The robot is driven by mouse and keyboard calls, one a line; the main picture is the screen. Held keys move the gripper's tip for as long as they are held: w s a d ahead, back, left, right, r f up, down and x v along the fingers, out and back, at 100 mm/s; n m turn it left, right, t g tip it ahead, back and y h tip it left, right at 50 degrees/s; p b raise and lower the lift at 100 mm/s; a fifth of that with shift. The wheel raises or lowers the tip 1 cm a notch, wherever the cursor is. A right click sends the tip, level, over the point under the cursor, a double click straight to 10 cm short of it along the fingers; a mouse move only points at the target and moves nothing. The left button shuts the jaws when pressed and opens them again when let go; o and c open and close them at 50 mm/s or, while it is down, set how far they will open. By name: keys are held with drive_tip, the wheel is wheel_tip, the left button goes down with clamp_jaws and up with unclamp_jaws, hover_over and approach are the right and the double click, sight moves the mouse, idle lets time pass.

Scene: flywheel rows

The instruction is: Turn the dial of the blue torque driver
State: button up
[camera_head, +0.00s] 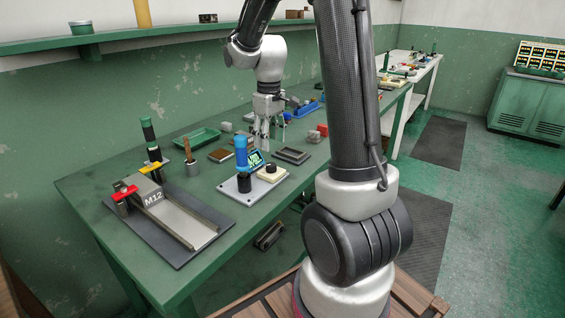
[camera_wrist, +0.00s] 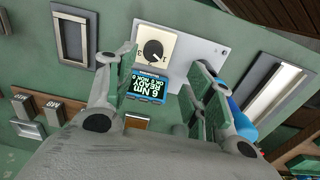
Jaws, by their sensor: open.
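The blue torque driver (camera_head: 241,153) stands upright in a black holder on a light grey plate (camera_head: 233,188). Its black dial (camera_head: 271,169) sits on a cream box beside it. In the wrist view the dial (camera_wrist: 153,49) is a round black knob with a white pointer mark, above a small display (camera_wrist: 147,86) reading 6 Nm, READY. My gripper (camera_head: 262,143) hangs over the bench behind the driver, fingers down. In the wrist view my gripper (camera_wrist: 165,70) is open and empty, with dial and display between its fingers. The driver's blue body (camera_wrist: 241,120) is partly hidden behind the right finger.
A fixture marked M12 (camera_head: 168,210) with a red clamp lies at the front left. A green tray (camera_head: 197,138), a wooden-handled tool in a cup (camera_head: 192,167) and a dark frame (camera_head: 292,155) stand near the plate. Small parts and a blue bin (camera_head: 307,108) lie further back.

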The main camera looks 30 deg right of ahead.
sight(271, 164)
drive_tip(key=shift+w+d+f, duration=0.25)
drive_tip(key=shift+f, duration=0.25)
drive_tip(key=shift+w+d+f, duration=0.2)
drive_tip(key=shift+w+f, duration=0.05)
drive_tip(key=shift+f, duration=0.25)
wheel_tip(271, 164, down, 8)
drive_tip(key=shift+r, duration=0.25)
drive_tip(key=c, duration=1)
